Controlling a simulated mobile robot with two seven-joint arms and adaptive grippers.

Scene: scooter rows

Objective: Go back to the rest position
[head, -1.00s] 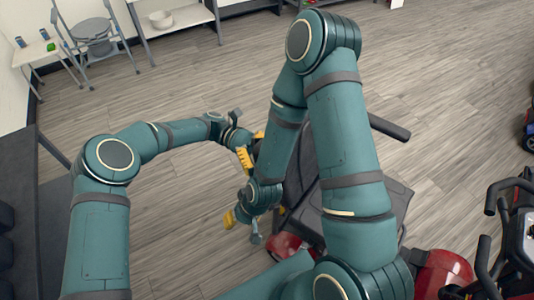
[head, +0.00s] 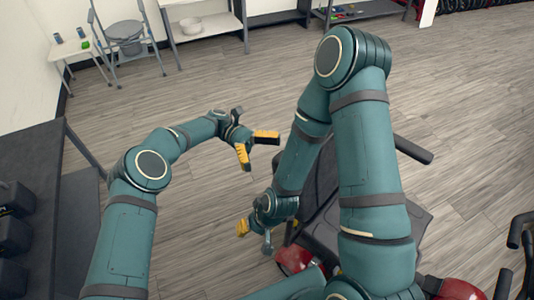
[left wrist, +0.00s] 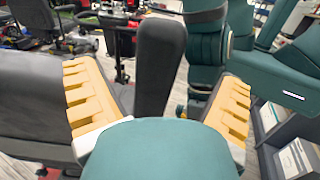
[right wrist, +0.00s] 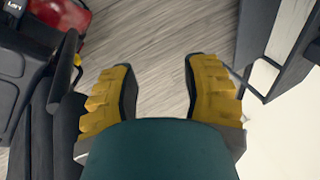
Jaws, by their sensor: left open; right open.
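My left gripper (head: 262,152) is open and empty above the floor, left of the scooter seat in the head view. In the left wrist view its yellow fingers (left wrist: 158,78) are spread wide, with a dark padded upright beyond them. My right gripper (head: 254,238) is lower, beside the scooter, and partly hidden by its own wrist. In the right wrist view its yellow fingers (right wrist: 158,72) are apart with only wood floor between them.
A scooter with a black seat (head: 328,213) and red body (head: 294,259) stands close under my right arm. A dark shelf (head: 75,190) is at the left. A commode chair (head: 125,40) and small white table (head: 72,49) are at the back left. The middle floor is clear.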

